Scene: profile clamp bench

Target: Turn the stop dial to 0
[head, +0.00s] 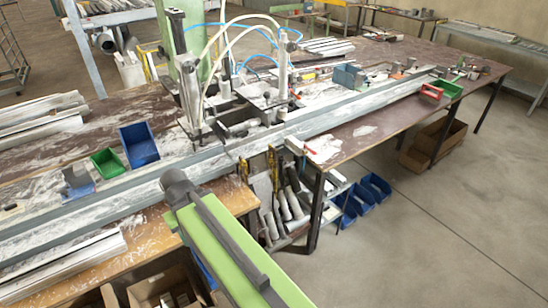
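I cannot make out a stop dial or any 0 mark in the head view. The clamp bench (90,205) carries a long grey profile rail that runs from the lower left to the upper right. A clamp unit (243,122) with upright cylinders and hoses sits at the middle of the rail. A small red-fronted block (430,92) is near the rail's far right end; I cannot tell what it is. My gripper's fingers do not show in this view.
A blue bin (138,145) and a green bin (107,163) stand behind the rail at left. Blue bins (358,200), tools and a cardboard box (432,146) are under the bench. Open concrete floor (440,230) lies at right.

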